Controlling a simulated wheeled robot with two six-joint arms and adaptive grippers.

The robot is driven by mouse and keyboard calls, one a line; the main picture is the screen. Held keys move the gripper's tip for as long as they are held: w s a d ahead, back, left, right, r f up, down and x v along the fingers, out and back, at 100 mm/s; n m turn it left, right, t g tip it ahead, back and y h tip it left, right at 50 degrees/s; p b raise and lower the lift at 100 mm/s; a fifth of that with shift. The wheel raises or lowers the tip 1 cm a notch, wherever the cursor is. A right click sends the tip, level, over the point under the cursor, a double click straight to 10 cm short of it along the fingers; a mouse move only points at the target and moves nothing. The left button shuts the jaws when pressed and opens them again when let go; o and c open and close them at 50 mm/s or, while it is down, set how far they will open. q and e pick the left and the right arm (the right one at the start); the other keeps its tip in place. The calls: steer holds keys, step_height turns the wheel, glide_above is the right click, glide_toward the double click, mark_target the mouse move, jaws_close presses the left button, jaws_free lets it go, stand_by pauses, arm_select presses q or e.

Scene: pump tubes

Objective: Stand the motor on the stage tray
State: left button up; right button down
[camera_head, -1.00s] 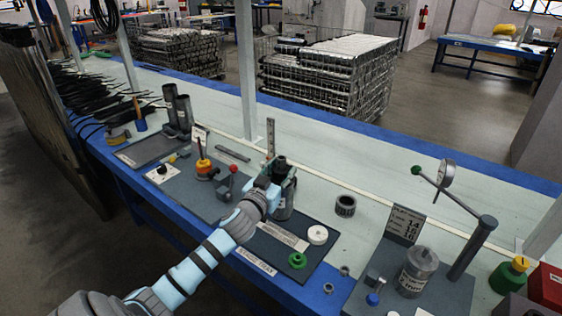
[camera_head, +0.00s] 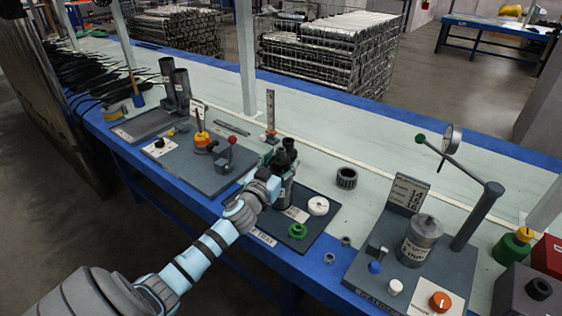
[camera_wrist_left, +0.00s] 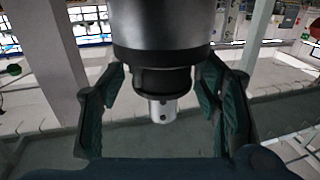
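The motor (camera_head: 286,190), a dark cylinder with a grey body and a black upper end, is at my left gripper (camera_head: 272,178) over the stage tray, a dark flat plate (camera_head: 322,222). In the left wrist view the motor (camera_wrist_left: 163,25) fills the top middle, with a dark neck and a short metal shaft pointing down in the picture. My left gripper's two fingers (camera_wrist_left: 163,95) lie along both sides of the motor. The gripper is shut on it. The motor looks upright or nearly so; whether its base touches the tray is hidden. My right gripper is not in view.
A press stand (camera_head: 478,215) is to the right, and a fixture plate (camera_head: 200,178) with small parts to the left.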

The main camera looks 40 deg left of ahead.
arm_select(q)
steer(key=shift+s+f, duration=0.1)
steer(key=shift+s, duration=0.05)
steer(key=v, duration=1.1)
steer(key=shift+s+b, duration=0.35)
